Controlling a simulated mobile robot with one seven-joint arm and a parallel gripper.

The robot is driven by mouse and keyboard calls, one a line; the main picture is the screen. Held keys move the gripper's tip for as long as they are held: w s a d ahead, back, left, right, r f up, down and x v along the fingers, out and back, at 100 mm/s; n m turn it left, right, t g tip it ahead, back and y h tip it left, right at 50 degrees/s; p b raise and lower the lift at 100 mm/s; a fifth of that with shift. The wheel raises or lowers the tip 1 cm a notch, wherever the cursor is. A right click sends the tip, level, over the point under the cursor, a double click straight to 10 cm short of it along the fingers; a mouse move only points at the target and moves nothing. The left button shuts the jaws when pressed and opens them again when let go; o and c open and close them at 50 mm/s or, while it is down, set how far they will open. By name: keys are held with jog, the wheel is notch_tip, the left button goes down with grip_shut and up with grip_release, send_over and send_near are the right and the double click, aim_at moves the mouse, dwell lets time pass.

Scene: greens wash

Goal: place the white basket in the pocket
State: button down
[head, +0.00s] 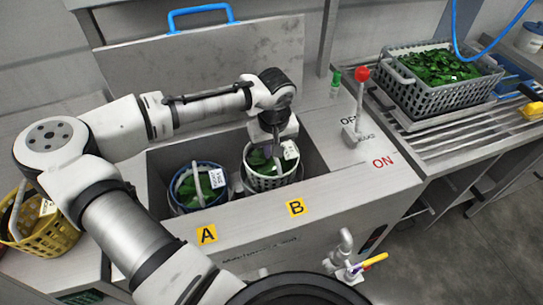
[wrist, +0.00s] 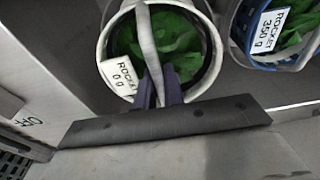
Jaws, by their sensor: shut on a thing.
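The white basket (head: 271,180) holds green leaves and a white tag, and hangs under my gripper (head: 273,146) at pocket B of the steel basin. In the wrist view the basket (wrist: 218,62) is just beyond my gripper (wrist: 158,90), which is shut on its handle (wrist: 146,38). The tag (wrist: 118,76) reads "ROCKET 0 g". The label B (head: 297,207) is on the basin's front. The basket is upright and partly inside the basin opening; I cannot tell whether its bottom touches anything.
A blue basket (head: 176,187) with leaves sits in pocket A on the left. A yellow basket (head: 62,238) stands at far left. A red-knobbed lever (head: 361,78) rises right of the basin. A grey crate of leaves (head: 416,98) rests on the right rack. The raised lid (head: 205,65) stands behind.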

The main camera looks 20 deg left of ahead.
jog(key=shift+f, duration=1.7)
jog(key=shift+f, duration=0.2)
jog(key=c, duration=1.5)
grip_release()
jog(key=r, duration=0.8)
jog(key=s+r, duration=0.1)
jog(key=r, duration=0.3)
jog(key=shift+s+d+r, duration=0.1)
jog(key=shift+d+r, duration=0.05)
jog(key=shift+d, duration=0.25)
